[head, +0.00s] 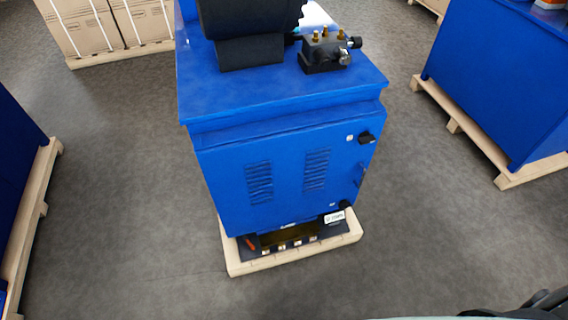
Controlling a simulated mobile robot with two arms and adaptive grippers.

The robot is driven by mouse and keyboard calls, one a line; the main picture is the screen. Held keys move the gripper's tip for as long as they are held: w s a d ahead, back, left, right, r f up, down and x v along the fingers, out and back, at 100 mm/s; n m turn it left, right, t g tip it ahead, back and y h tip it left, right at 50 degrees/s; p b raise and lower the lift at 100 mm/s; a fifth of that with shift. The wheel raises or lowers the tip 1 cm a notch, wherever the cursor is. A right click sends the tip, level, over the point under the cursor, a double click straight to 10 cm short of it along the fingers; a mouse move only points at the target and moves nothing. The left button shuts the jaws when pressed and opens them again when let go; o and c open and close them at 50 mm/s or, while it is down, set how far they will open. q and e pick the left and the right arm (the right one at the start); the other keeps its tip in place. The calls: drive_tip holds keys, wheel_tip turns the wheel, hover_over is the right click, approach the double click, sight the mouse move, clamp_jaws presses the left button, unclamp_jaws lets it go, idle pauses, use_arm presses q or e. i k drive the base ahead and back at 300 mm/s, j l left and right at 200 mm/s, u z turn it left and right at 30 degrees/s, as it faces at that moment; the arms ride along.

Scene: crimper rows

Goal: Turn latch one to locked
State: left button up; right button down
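A blue crimper cabinet (290,175) stands in the middle of the head view. Its front door has two black latches near the right edge. The upper latch (367,138) sits beside a small white label and looks turned roughly sideways. The lower latch (344,204) is near the door's bottom corner, beside another small mark. The labels are too small to read, so I cannot tell which is latch one. A small handle (362,172) lies between them at the door's edge. Neither of my grippers shows; only a dark part, probably mine, is at the bottom right corner.
The cabinet stands on a wooden pallet (235,262). A black machine with brass fittings (325,50) sits on top. Other blue cabinets on pallets stand at the left (15,170) and right (500,75). Cardboard boxes (95,22) are at the back left. Grey floor (430,230) around is clear.

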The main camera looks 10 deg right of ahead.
sight(343, 204)
drive_tip(key=z, duration=1)
drive_tip(key=l, duration=0.15)
drive_tip(key=i+u, duration=0.05)
